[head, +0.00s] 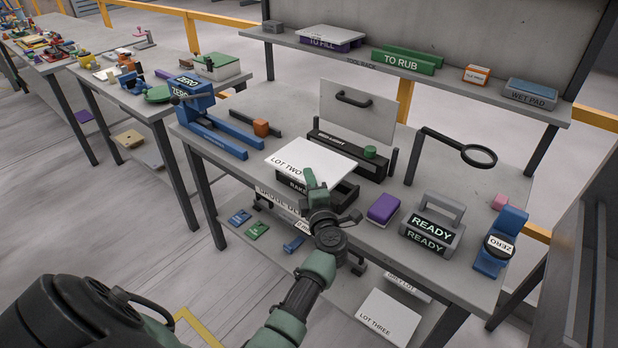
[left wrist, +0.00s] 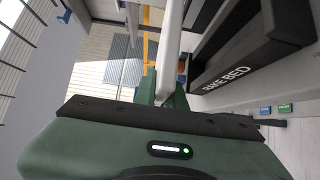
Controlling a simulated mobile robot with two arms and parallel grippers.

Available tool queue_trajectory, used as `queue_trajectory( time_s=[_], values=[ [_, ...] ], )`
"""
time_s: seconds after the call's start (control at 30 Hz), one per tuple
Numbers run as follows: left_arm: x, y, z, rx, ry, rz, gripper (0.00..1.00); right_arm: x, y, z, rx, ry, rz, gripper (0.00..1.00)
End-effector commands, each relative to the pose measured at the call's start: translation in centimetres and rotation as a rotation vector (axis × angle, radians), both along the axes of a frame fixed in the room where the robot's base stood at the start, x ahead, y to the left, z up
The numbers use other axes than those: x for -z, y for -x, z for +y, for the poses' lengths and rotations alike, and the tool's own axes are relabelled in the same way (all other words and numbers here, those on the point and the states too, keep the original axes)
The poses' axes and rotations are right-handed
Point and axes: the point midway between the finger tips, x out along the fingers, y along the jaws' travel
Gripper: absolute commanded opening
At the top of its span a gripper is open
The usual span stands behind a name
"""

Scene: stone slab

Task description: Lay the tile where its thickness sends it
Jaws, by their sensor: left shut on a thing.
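A white tile-like slab marked LOT TWO (head: 318,157) lies flat just above a black BAKE BED block (head: 343,192) at the bench's front edge. My left gripper (head: 314,186) is at the slab's front edge, shut on the white tile. In the left wrist view a white edge-on slab (left wrist: 172,45) stands out from the green finger, beside the BAKE BED (left wrist: 245,62). Whether the slab touches the block, and its thickness, I cannot tell. A white LOT THREE slab (head: 388,318) lies on the lower shelf. My right gripper is not in view.
A blue ZERO gauge (head: 194,100) stands left. A magnifier (head: 478,156) reaches over the bench. The tool rack (head: 350,62) runs behind.

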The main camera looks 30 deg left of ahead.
Motion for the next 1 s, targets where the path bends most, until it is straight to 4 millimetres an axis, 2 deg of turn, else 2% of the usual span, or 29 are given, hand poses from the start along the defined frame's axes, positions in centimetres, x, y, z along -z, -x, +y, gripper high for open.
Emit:
queue_trajectory(
  time_s=[0.03,0.1,0.5,0.7,1.0],
  values=[
    [1.0,0.0,0.0,0.000,-0.001,-0.003,0.00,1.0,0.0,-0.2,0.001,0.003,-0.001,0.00],
    [1.8,-0.1,0.0,0.000,-0.001,-0.004,0.00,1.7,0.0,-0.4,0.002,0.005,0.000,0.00],
    [5.8,-0.1,-0.1,0.002,-0.002,-0.004,0.00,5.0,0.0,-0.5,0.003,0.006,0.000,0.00],
    [6.7,-0.1,0.0,0.002,-0.002,-0.004,0.00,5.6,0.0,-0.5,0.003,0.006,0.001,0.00],
    [6.7,-0.1,0.0,0.001,-0.001,-0.005,0.00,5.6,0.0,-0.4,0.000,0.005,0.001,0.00]
  ],
)
